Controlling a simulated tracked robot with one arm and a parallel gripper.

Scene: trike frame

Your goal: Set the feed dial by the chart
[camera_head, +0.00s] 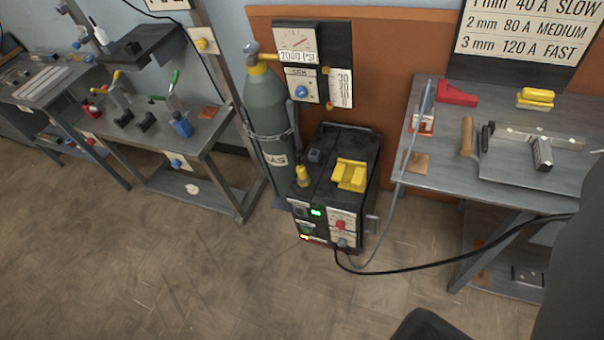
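The chart (530,28) hangs on the wall at the upper right. Its top is cut off; it reads 1 mm 40 A SLOW, 2 mm 80 A MEDIUM, 3 mm 120 A FAST. A black welding machine (335,185) stands on the floor near the middle, with a yellow handle on top. Its front panel has a red knob (340,225), a small blue-grey knob (342,243) below it, and a lit green display (316,212). The panel labels and knob settings are too small to read, so I cannot tell which knob is the feed dial. My gripper is not in view.
A gas cylinder (268,115) is chained left of the machine, beside a gauge panel (299,60). A metal workbench (440,180) stands at right. A black cable (450,262) runs from the machine toward the right. Open floor (200,270) lies in front.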

